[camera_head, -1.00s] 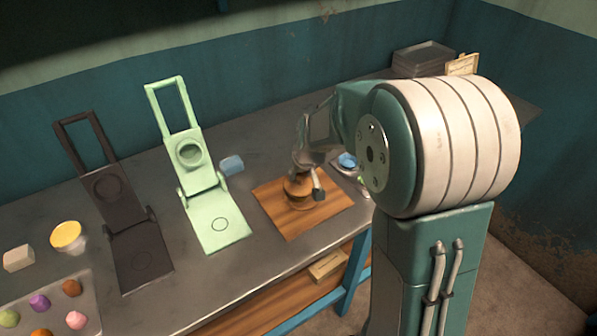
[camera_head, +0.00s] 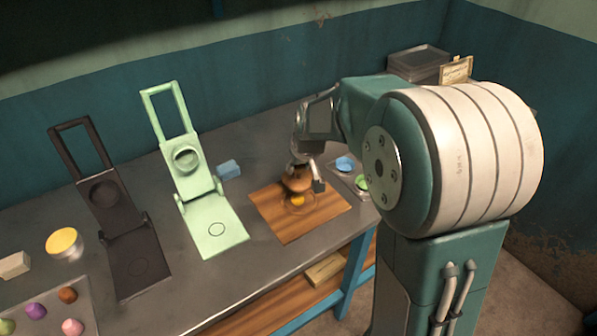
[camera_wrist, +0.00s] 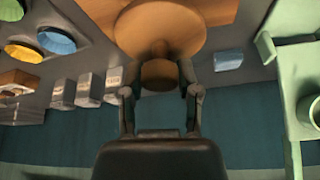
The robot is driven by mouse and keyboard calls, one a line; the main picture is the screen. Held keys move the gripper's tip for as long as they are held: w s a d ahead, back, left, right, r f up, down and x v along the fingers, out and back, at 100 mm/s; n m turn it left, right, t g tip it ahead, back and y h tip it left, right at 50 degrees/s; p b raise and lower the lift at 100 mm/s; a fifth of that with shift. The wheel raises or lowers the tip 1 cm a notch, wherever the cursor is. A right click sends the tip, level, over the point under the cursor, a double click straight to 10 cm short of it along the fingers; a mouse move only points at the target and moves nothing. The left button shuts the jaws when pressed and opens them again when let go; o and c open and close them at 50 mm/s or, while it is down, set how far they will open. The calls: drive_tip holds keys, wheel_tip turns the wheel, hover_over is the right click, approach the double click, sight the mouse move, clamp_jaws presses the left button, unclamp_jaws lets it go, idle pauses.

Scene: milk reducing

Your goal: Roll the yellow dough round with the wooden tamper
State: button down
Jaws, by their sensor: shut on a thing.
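The wooden tamper (camera_head: 297,181) is in my gripper (camera_head: 306,173), held a little above the wooden board (camera_head: 275,221). In the wrist view its round wooden disc (camera_wrist: 160,28) lies past the fingers of my gripper (camera_wrist: 159,82), with the knob between them. The dough is hidden behind the tamper in the wrist view.
The green press (camera_head: 218,225) and the dark press (camera_head: 138,265) stand open to the left. A blue block (camera_head: 228,169) lies behind the board. Small coloured dishes (camera_head: 345,163) are right of it. A yellow-topped tin (camera_head: 64,243) and a tray with coloured lumps (camera_head: 62,304) are far left.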

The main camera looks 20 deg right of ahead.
drive_tip(key=shift+r, duration=2.15)
